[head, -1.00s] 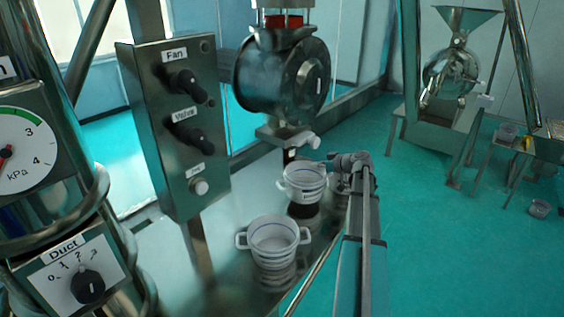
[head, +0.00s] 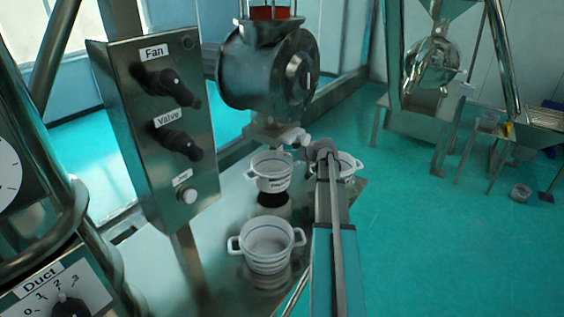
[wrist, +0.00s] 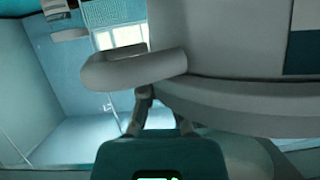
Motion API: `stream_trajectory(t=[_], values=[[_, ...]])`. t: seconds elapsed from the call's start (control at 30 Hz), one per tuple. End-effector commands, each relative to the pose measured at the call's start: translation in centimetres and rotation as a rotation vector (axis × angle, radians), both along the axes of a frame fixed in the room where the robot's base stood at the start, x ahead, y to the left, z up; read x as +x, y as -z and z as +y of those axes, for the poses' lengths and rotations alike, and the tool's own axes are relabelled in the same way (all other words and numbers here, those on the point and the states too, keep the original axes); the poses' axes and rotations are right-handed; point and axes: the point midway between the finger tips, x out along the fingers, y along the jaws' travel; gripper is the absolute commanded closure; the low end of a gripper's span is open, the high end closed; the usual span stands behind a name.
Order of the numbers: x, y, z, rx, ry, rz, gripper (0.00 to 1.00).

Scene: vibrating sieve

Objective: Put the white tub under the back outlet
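Three white tubs with two handles show in the head view. One tub (head: 267,245) stands at the front of the shiny metal surface. A second tub (head: 272,172), with a small label I cannot read, is behind it, below a pale outlet (head: 280,134). A third tub (head: 347,167) shows partly to the right of my arm, which hides its left side. My gripper (head: 323,150) is at this third tub. In the wrist view a tub (wrist: 240,105) is very close, its handle (wrist: 135,70) against my finger ends, which look shut on it. The fingertips are hidden.
A control box (head: 160,130) with Fan and Valve knobs stands at left, with a Duct knob (head: 70,300) below. A dark round valve housing (head: 270,70) hangs above the tubs. Another machine (head: 432,62) stands far right, with open floor before it.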

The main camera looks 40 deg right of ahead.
Motion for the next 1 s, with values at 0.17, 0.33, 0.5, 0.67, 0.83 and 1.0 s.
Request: stream_trajectory(t=[0.17,0.33,0.5,0.67,0.83,1.0], values=[[0.1,0.6,0.1,0.001,-0.002,0.000,1.00],[0.0,2.0,0.0,0.001,-0.001,-0.001,1.00],[0.0,3.2,0.0,0.001,-0.001,-0.001,1.00],[0.1,3.6,0.1,0.001,-0.002,0.000,1.00],[0.1,3.5,0.2,0.001,-0.004,0.000,1.00],[0.1,3.5,0.2,0.001,-0.004,0.000,1.00]])
